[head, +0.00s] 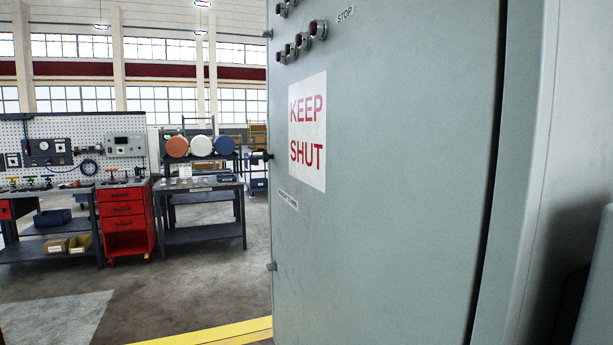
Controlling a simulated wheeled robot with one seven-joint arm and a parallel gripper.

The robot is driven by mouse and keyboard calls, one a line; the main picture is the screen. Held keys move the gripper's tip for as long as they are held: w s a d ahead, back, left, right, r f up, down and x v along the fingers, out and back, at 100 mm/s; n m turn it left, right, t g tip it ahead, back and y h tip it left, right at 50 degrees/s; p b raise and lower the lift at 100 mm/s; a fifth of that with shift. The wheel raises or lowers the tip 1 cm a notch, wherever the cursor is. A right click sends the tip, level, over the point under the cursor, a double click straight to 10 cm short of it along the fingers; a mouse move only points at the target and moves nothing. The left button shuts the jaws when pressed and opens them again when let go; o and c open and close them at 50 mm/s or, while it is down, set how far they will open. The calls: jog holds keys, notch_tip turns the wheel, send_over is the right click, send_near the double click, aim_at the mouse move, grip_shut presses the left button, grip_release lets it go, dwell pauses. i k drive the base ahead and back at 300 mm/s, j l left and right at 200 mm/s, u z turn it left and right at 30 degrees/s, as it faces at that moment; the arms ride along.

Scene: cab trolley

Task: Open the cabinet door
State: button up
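The cabinet door (390,230) is a large pale grey-green panel close in front of me in the head view. It carries a white sign (307,130) with red letters reading KEEP SHUT. A dark knob or handle (261,156) sticks out at its left edge. Small metal fittings show on that edge above and below (272,266). A dark narrow gap (488,190) runs down the door's right side, beside the pale cabinet frame (530,170). I cannot tell how far the door stands from the frame. My gripper is not in view.
Red push-buttons (303,40) stick out near the door's top. A grey-green shape (597,285) stands at the lower right edge. Open floor (190,290) with a yellow stripe (215,333) lies to the left. Workbenches and a red drawer cabinet (124,215) stand farther back.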

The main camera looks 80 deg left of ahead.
aim_at(385, 121)
jog(key=u, duration=1.75)
jog(key=i+j+u, duration=0.1)
jog(key=u, duration=0.2)
jog(key=i+u, duration=0.25)
jog(key=k+j, duration=0.05)
